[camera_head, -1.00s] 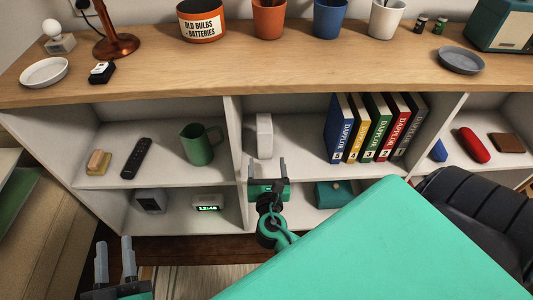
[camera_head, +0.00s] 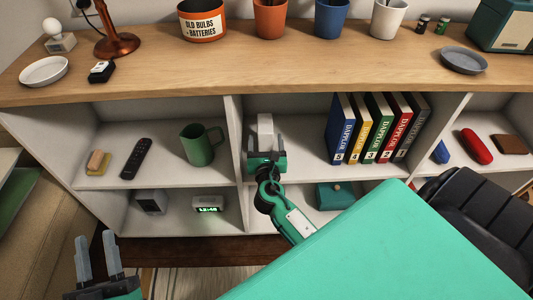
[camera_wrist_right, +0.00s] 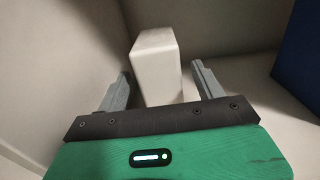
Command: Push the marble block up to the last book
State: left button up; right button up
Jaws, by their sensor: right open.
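The white marble block (camera_head: 265,126) stands upright on the upper shelf of the middle compartment, near its left wall; it also shows in the right wrist view (camera_wrist_right: 157,68). My right gripper (camera_head: 266,144) is open in front of it. In the wrist view its fingers (camera_wrist_right: 162,85) stand apart, with the block's near end between or just beyond them; contact cannot be told. A row of books stands to the right, from the blue book (camera_head: 341,128) at the left end to the dark grey book (camera_head: 413,127) at the right. My left gripper (camera_head: 97,258) is low at the left, fingers apart, empty.
Bare shelf lies between the block and the blue book. A divider (camera_head: 234,140) is close on the block's left. A green mug (camera_head: 200,145) stands in the left compartment.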

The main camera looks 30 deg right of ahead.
pick_arm(q)
jog(key=shift+s+a+r+t, duration=0.1)
jog(key=shift+a+r+t, duration=0.15)
jog(key=shift+r+t, duration=0.3)
jog(key=shift+s+a+r+t, duration=0.1)
jog(key=shift+a+r+t, duration=0.2)
jog(key=shift+r, duration=0.4)
pick_arm(e)
jog(key=shift+x, duration=2.2)
pick_arm(q)
jog(key=shift+d, duration=0.1)
pick_arm(e)
grip_shut()
